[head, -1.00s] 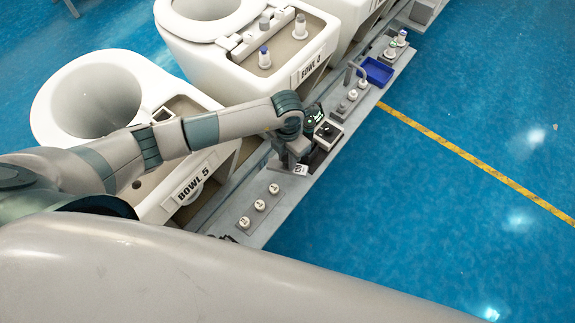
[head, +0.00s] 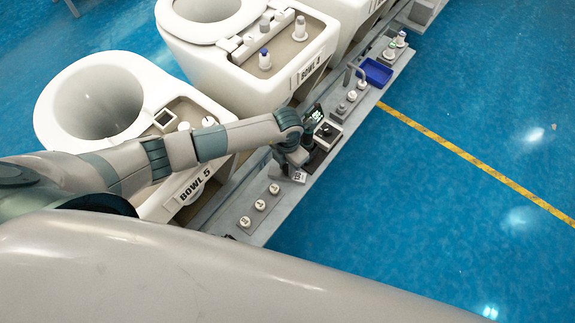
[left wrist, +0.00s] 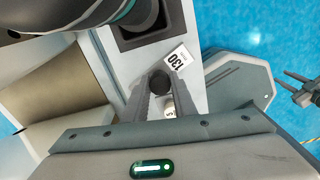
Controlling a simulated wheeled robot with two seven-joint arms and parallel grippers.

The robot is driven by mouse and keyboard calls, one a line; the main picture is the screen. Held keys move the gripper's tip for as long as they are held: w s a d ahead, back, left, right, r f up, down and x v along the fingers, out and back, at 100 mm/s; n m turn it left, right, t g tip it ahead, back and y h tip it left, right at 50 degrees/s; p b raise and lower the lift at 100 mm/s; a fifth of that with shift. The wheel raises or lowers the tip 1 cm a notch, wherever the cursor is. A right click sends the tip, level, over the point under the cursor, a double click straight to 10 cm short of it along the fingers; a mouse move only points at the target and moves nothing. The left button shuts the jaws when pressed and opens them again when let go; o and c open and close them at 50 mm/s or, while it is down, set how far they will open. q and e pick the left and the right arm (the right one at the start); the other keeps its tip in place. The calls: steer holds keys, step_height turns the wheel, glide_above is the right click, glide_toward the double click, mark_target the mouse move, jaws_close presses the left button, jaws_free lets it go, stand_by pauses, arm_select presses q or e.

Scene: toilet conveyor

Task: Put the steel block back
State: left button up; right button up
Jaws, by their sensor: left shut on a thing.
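My left gripper (head: 294,172) is low over the grey ledge beside bowl 5, by a white tag (head: 300,176). In the left wrist view, its fingers (left wrist: 159,92) are shut on a small dark grey piece with a rounded end, which I take to be the steel block (left wrist: 160,82). Most of the block is hidden between the fingers. The tag reading 130 (left wrist: 178,57) lies just beyond the fingertips. A white round piece (left wrist: 169,107) shows behind the block. My right gripper (left wrist: 293,84) shows at the right edge of the left wrist view, prongs apart and empty.
A device with a dark square top (head: 328,134) and a green-lit display (head: 315,114) stand just beyond my gripper. Several white round knobs (head: 260,205) sit on the near ledge. A blue tray (head: 377,72) lies farther along. Blue floor right of the ledge is clear.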

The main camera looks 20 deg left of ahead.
mark_target(287, 167)
arm_select(q)
steer(key=shift+f, duration=0.1)
steer(key=o, duration=1.1)
steer(key=shift+r, duration=0.35)
steer(key=shift+r+b, duration=0.3)
steer(key=shift+r, duration=0.1)
steer(key=shift+r+b, duration=1.5)
steer(key=shift+r, duration=3.9)
